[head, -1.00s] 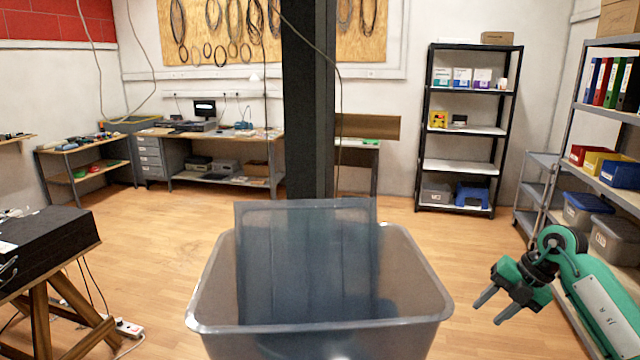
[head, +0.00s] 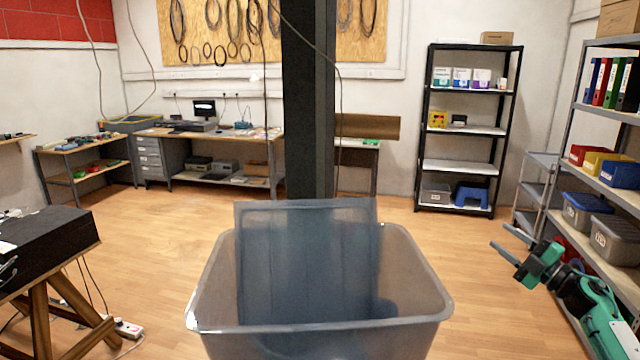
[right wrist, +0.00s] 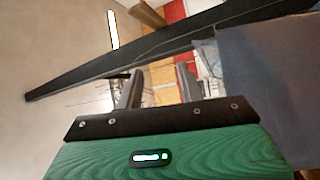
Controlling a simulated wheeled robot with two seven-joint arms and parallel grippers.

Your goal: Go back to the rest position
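My right gripper (head: 510,242) is at the right of the head view, to the right of the grey tub (head: 420,292) and apart from it. Its two dark fingers are spread and point to the upper left, with nothing between them. In the right wrist view the fingers (right wrist: 160,85) also stand apart with an empty gap. My left gripper does not show in the head view.
The tub holds an upright blue-grey panel (head: 305,255). A dark post (head: 308,110) stands behind it. Shelving with bins (head: 610,195) is close to my right arm. A black case (head: 45,245) rests on a wooden trestle at left. Floor (head: 160,240) is open between.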

